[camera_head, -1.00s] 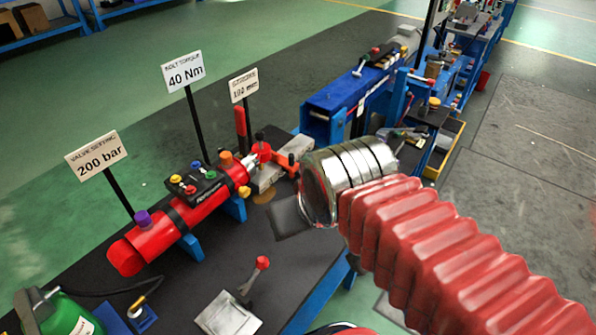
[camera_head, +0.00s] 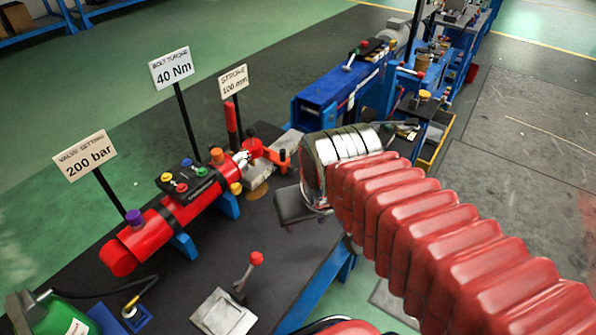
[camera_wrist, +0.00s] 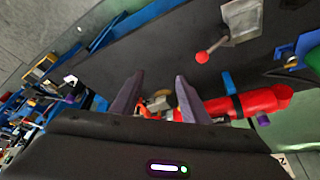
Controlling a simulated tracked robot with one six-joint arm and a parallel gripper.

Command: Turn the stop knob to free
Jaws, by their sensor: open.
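A red cylinder (camera_head: 160,230) lies on the dark bench top, on blue supports. It carries a purple knob (camera_head: 134,218), an orange knob (camera_head: 217,156), a yellow knob (camera_head: 236,188) and a block of small coloured knobs (camera_head: 186,174). I cannot tell which one is the stop knob. The cylinder also shows in the wrist view (camera_wrist: 262,101). My gripper (camera_wrist: 157,88) is open, its two dark fingers apart, with the cylinder's metal and orange end (camera_wrist: 156,103) seen beyond the gap. In the head view my wrist hides most of the gripper, beside the cylinder's right end.
Signs on posts stand behind the cylinder: 200 bar (camera_head: 85,157), 40 Nm (camera_head: 171,68) and 100 mm (camera_head: 233,81). A red-tipped lever (camera_head: 256,259) rises from a metal plate in front. A blue machine (camera_head: 335,82) stands at the back; a green tank (camera_head: 52,315) is front left.

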